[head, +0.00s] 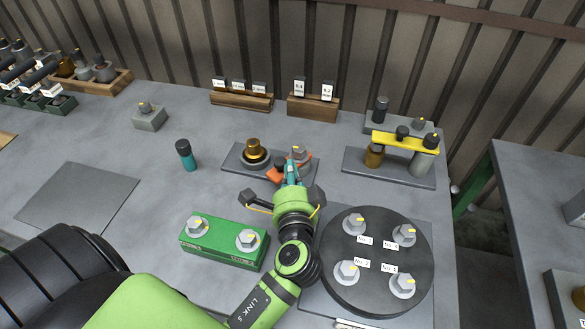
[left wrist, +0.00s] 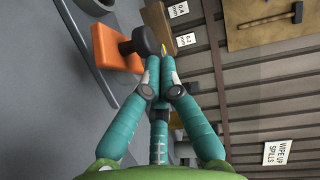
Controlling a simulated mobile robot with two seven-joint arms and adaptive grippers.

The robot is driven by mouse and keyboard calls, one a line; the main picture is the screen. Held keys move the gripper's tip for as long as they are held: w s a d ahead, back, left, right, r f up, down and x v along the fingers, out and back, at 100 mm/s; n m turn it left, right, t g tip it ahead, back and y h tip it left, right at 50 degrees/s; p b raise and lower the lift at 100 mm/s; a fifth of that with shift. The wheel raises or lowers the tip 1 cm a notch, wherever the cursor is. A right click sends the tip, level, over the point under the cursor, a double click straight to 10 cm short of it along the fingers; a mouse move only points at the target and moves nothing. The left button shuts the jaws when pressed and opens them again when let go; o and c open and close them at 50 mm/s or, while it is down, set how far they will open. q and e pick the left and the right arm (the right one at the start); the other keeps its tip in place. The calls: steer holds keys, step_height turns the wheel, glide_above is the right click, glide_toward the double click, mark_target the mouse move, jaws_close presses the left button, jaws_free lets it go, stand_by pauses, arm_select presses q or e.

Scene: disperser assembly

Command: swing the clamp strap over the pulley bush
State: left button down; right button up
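The orange clamp strap (head: 274,176) lies on a dark plate (head: 236,165) in the middle of the table, with a dark knob (head: 280,163) on it. In the left wrist view the strap (left wrist: 106,48) and its black knob (left wrist: 147,40) show close to the fingertips. The brass pulley bush (head: 253,147) stands upright on the same plate, left of the strap; the strap is clear of it. My left gripper (head: 291,170) has its teal fingers together beside the strap and knob, with nothing visible between them. Contact with the strap cannot be told. My right gripper is out of view.
A bolt-topped post (head: 299,154) stands behind my fingers. A fixture with a yellow strap (head: 405,142) stands at right. A round black plate with bolts (head: 375,290), a green block (head: 220,247) and a teal-and-black bottle (head: 186,155) are nearby. The table's left front holds a bare mat (head: 80,200).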

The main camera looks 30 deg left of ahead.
mark_target(277, 177)
arm_select(q)
steer(key=shift+s+a+r+m+t+h+p, duration=0.1)
steer(key=shift+a+m+t+h+p, duration=0.25)
steer(key=shift+m+h+p, duration=0.15)
steer(key=shift+a+m+t+h+p, duration=0.3)
steer(key=shift+a+m+t+h, duration=0.15)
steer(key=shift+h, duration=0.25)
steer(key=shift+a, duration=0.65)
steer(key=shift+a+p, duration=0.25)
steer(key=shift+p, duration=0.05)
